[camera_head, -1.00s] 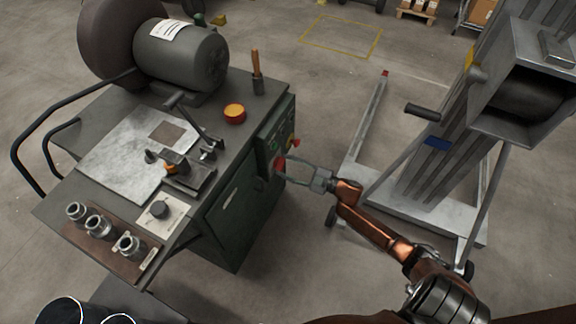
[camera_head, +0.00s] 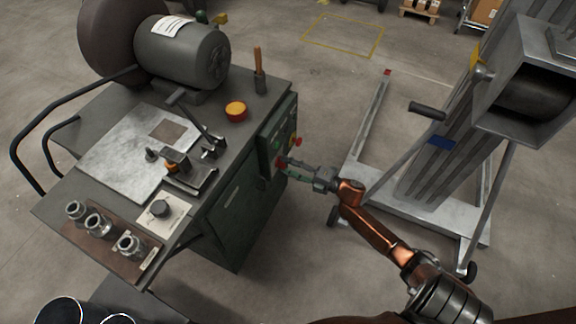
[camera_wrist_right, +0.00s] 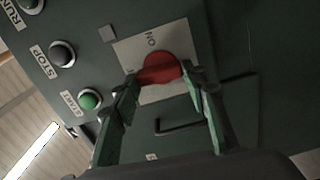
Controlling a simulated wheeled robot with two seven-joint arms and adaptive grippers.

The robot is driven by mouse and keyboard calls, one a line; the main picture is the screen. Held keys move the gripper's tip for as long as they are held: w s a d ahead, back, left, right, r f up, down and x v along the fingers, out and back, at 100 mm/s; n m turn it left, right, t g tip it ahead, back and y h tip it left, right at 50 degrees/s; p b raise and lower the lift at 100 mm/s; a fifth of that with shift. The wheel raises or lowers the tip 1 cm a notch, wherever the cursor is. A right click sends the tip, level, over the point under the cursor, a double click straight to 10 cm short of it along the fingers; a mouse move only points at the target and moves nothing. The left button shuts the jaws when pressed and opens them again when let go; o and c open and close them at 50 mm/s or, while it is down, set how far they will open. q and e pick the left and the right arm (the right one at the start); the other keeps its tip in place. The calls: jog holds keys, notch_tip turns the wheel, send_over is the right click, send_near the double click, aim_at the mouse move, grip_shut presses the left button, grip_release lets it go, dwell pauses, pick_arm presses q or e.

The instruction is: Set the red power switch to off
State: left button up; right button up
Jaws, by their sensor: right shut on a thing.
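The red power switch (camera_wrist_right: 160,69) sits on a pale plate on the dark green control panel, with the word ON readable above it in the right wrist view. It also shows as a small red spot in the head view (camera_head: 281,162). My right gripper (camera_wrist_right: 163,80) has its two fingertips on either side of the red switch, shut on it; in the head view it reaches the panel from the right (camera_head: 288,166). Part of the switch and its plate is hidden behind the fingers. My left gripper is not in view.
The panel has a green START button (camera_wrist_right: 89,100) and a dark STOP button (camera_wrist_right: 62,53) beside the switch.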

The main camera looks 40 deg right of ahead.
jog(key=shift+d+n, duration=0.1)
jog(key=shift+n, duration=0.3)
jog(key=o, duration=1.2)
jog(key=shift+c, duration=0.2)
jog(key=v, duration=1.2)
jog(key=shift+f, duration=0.1)
